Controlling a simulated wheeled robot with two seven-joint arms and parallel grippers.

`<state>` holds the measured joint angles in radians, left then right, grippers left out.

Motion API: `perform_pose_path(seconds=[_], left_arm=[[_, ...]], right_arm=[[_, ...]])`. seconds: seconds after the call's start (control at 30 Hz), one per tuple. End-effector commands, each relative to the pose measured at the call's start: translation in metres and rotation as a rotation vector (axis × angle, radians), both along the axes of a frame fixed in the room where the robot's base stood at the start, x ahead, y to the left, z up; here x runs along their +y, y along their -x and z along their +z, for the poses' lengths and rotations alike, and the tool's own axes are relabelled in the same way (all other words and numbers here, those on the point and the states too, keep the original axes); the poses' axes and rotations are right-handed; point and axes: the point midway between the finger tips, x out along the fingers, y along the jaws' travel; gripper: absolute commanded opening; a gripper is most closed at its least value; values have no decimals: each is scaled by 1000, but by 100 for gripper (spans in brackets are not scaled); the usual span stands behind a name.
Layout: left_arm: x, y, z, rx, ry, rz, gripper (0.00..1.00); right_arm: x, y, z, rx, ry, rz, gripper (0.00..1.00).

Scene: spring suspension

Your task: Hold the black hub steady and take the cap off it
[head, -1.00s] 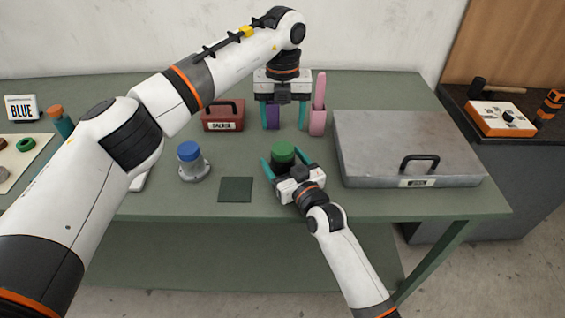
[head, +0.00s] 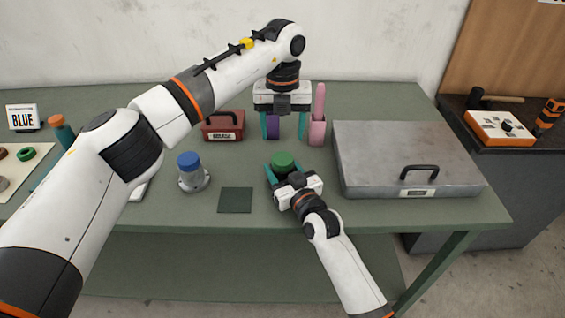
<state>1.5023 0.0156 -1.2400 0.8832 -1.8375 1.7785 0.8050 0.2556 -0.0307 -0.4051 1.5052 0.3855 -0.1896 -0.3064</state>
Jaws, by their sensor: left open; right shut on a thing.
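The black hub with a green cap (head: 283,159) on top stands near the middle of the table. The dark hub body is mostly hidden below the cap and behind my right gripper. My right gripper (head: 284,172) comes from the front, low at the table, and is shut on the hub. My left gripper (head: 283,134) points down behind and above the cap. Its teal fingers are spread and empty, apart from the cap.
A grey hub with a blue cap (head: 190,171) and a dark green square mat (head: 235,200) are to the left. A red grease box (head: 222,126) and a pink holder (head: 317,131) stand behind. A large metal lidded case (head: 375,150) is close on the right.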

Motion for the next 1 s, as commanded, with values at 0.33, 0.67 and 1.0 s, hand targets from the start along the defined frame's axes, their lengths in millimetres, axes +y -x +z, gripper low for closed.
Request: perform_pose_path(seconds=[0.33, 0.67, 1.0], left_arm=[[0, 0, 0, 0, 0, -546, 65], [0, 0, 0, -1, -1, -1285, 65], [0, 0, 0, -1, -1, -2046, 65]], right_arm=[[0, 0, -1, 0, 1, 0, 0], [0, 0, -1, 1, 2, 0, 0], [0, 0, -1, 1, 2, 0, 0]])
